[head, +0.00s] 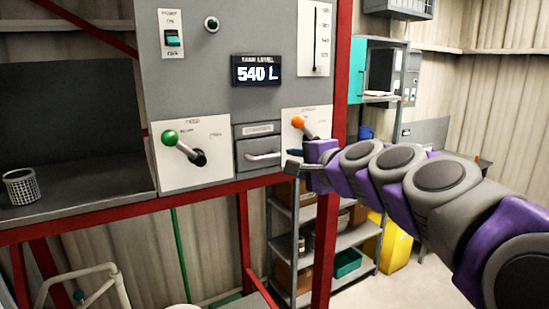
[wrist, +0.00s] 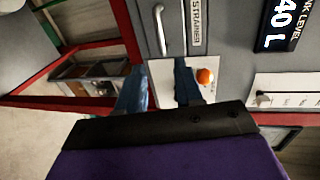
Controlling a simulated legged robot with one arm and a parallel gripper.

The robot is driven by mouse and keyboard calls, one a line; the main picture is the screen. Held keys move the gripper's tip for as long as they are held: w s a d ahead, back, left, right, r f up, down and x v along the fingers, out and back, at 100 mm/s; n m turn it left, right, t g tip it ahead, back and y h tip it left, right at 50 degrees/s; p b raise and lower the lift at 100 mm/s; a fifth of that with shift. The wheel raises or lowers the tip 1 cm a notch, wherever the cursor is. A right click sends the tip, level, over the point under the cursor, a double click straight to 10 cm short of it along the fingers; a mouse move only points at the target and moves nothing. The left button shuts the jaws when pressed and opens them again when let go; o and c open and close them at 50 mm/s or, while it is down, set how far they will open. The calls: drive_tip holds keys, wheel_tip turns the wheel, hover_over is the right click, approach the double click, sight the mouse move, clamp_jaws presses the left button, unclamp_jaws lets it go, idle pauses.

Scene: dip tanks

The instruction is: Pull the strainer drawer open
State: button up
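The strainer drawer (head: 249,165) is a small grey front in the control panel, with a silver bar handle (head: 264,156) and a label above. It looks shut, flush with the panel. In the wrist view the picture is turned sideways; the drawer (wrist: 176,44) is at the top, with its handle (wrist: 161,30) and the "STRAINER" label beside it. My gripper (head: 292,166) is right of the handle in the head view, in front of the orange-knob lever's plate. The wrist view shows its two fingers (wrist: 160,84) apart with nothing between them, apart from the handle.
A green-knob lever (head: 180,145) stands left of the drawer, an orange-knob lever (head: 300,124) close right, near my gripper. Red frame bars (head: 328,230) run below and right of the panel. A mesh basket (head: 22,187) sits on the left ledge; shelves (head: 330,243) stand behind.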

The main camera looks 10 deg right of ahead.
approach(268, 158)
drive_tip(key=w+a, duration=0.2)
drive_tip(key=w, duration=0.2)
drive_tip(key=w+f, duration=0.1)
drive_tip(key=w, duration=0.1)
drive_tip(key=w+d, duration=0.1)
drive_tip(key=shift+w+f, duration=0.4)
drive_tip(key=w+a, duration=0.2)
drive_tip(key=shift+a+f, duration=0.2)
drive_tip(key=shift+a, duration=0.5)
drive_tip(key=shift+w+d, duration=0.15)
drive_tip(key=shift+d, duration=0.6)
drive_tip(key=shift+c, duration=0.3)
drive_tip(key=shift+d, duration=0.25)
drive_tip(key=shift+c, duration=0.7)
drive_tip(key=c, duration=0.3)
drive_tip(key=shift+a+f, duration=0.1)
drive_tip(key=shift+a, duration=0.15)
clamp_jaws()
